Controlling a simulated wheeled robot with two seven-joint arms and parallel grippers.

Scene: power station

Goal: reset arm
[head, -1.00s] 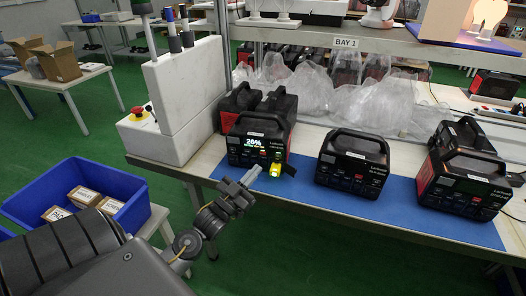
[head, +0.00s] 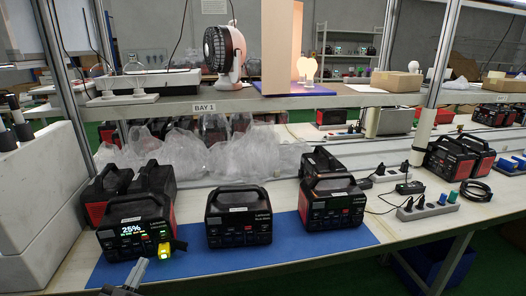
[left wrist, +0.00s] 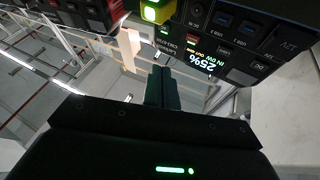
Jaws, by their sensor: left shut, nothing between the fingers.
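My left gripper (head: 138,272) shows at the bottom left of the head view, its grey fingers just in front of the power station with the lit display (head: 135,229). In the left wrist view its fingers (left wrist: 161,82) are closed together with nothing between them. That station's display reads 25%, and it also shows in the left wrist view (left wrist: 235,35), upside down. A yellow plug with a green light (head: 164,250) sits at its front right and also shows in the left wrist view (left wrist: 152,10). My right gripper is not in view.
A blue mat (head: 265,256) lies under the front stations, including a middle station (head: 239,217) and a right one (head: 333,208). A white block (head: 40,200) stands at the left. Clear plastic bags (head: 235,153) lie behind. A power strip (head: 427,210) lies further right.

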